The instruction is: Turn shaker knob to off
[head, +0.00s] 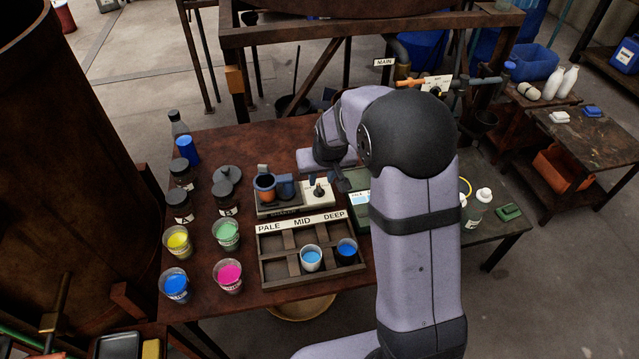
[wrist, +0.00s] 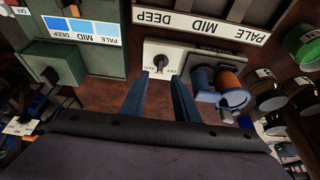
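The shaker's light control panel (head: 306,194) is on the brown table, at the right end of the shaker. Its dark shaker knob (head: 318,190) stands up from the panel. In the wrist view the knob (wrist: 161,60) is just beyond my fingertips, on the white panel (wrist: 180,55) with small upside-down lettering. I cannot tell for sure which mark it points to. My gripper (wrist: 160,80) is open and empty, its two blue fingers apart and lined up to either side of the knob, not visibly touching it. In the head view my arm partly hides the gripper.
The PALE/MID/DEEP rack (head: 262,255) with two blue cups is in front. A green box with a dark knob (wrist: 50,74) is close by. Bottles and dye cups stand left.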

